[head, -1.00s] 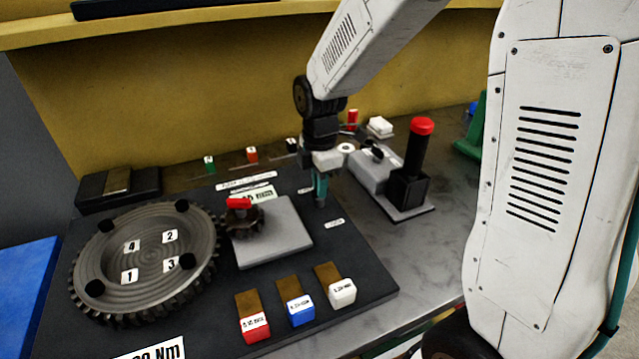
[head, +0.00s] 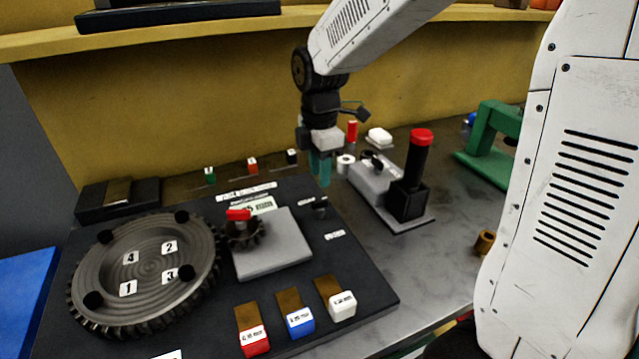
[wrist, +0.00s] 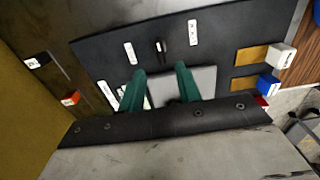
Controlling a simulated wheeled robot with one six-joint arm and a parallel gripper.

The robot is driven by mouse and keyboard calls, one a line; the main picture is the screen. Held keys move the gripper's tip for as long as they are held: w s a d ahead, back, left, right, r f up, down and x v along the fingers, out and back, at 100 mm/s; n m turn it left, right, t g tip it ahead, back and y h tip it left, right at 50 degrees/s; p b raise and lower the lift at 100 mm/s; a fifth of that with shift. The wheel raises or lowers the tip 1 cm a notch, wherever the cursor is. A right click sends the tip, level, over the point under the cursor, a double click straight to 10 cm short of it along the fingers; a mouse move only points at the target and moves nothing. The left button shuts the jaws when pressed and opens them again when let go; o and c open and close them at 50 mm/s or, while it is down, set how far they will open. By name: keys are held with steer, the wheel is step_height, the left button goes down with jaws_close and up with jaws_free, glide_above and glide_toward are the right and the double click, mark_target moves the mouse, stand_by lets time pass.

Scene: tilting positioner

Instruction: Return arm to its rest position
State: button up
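My gripper (head: 320,170) hangs from the arm above the back right part of the dark board (head: 365,290), pointing down. In the wrist view its two teal fingers (wrist: 160,85) stand apart with nothing between them. Below and beyond the fingertips a small black toggle (wrist: 159,46) stands on the board; in the head view this toggle (head: 320,207) is just under the gripper, apart from it.
A large gear disc (head: 150,262) with numbered labels is at left. A small gear with a red handle (head: 239,214) sits by a grey plate (head: 272,255). Red, blue and white blocks (head: 299,320) lie in front. A black post with a red top (head: 420,138) stands right of the gripper.

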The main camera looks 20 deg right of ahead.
steer(key=shift+r, duration=0.4)
steer(key=shift+s+m, duration=0.2)
steer(key=shift+m, duration=0.6)
steer(key=s+d+r+m, duration=0.1)
steer(key=s+r+m, duration=0.2)
steer(key=s+m, duration=0.5)
steer(key=s+d+r+m+t, duration=0.1)
steer(key=s+m, duration=0.7)
steer(key=s, duration=0.8)
step_height(320, 180, up, 2)
steer(key=shift+s+d+r+m, duration=0.15)
steer(key=shift+s+d+m, duration=0.15)
steer(key=shift+s+d, duration=0.15)
